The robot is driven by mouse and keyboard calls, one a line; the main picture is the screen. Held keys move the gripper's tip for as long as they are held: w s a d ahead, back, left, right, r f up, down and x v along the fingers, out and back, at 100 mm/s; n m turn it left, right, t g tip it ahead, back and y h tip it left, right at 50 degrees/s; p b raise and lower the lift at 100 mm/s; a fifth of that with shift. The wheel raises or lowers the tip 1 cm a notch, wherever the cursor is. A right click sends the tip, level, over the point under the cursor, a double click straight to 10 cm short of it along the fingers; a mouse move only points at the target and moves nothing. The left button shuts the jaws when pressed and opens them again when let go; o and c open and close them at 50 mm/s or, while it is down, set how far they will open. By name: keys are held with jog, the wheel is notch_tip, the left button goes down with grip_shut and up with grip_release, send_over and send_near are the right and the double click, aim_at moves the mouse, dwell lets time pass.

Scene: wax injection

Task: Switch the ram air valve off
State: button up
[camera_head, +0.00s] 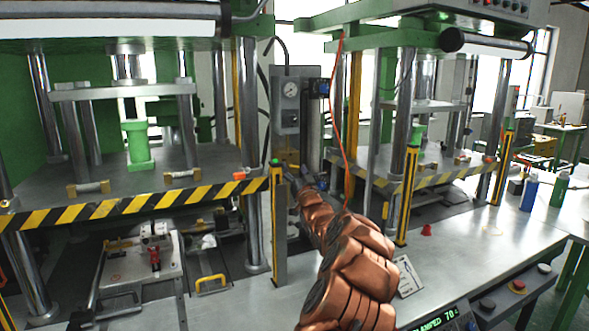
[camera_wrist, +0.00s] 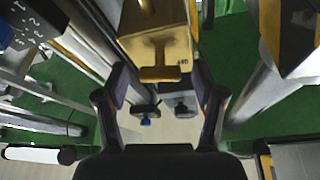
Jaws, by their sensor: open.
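A brass-coloured block with a T-shaped handle (camera_wrist: 160,74) shows at the top middle of the wrist view, with a small unreadable mark beside the handle. It looks like the ram air valve. In the head view a brass part (camera_head: 288,158) shows below the gauge panel, partly hidden by the arm and a post. My gripper (camera_wrist: 162,88) is open and empty, its two dark fingers on either side of the handle in the picture. I cannot tell how close they are in depth. In the head view my gripper (camera_head: 306,180) is small and partly hidden by my copper-coloured arm.
A grey panel with a round gauge (camera_head: 291,90) stands between two green presses. A yellow-black striped bar (camera_head: 130,200) and a post (camera_head: 278,222) stand left of my arm. A red cable (camera_head: 341,110) hangs close by.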

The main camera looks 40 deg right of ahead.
jog(key=shift+c, duration=0.2)
jog(key=c, duration=1.1)
jog(key=n+y+b, duration=0.1)
jog(key=n+b, duration=0.1)
jog(key=shift+d+f+t+b, duration=0.1)
jog(key=shift+d+t+b, duration=0.05)
jog(key=shift+t+b, duration=0.2)
jog(key=shift+r+n+y+b, duration=0.2)
jog(key=shift+n+y+b, duration=0.3)
jog(key=shift+n, duration=0.7)
jog(key=o, duration=1.1)
jog(key=shift+o, duration=0.2)
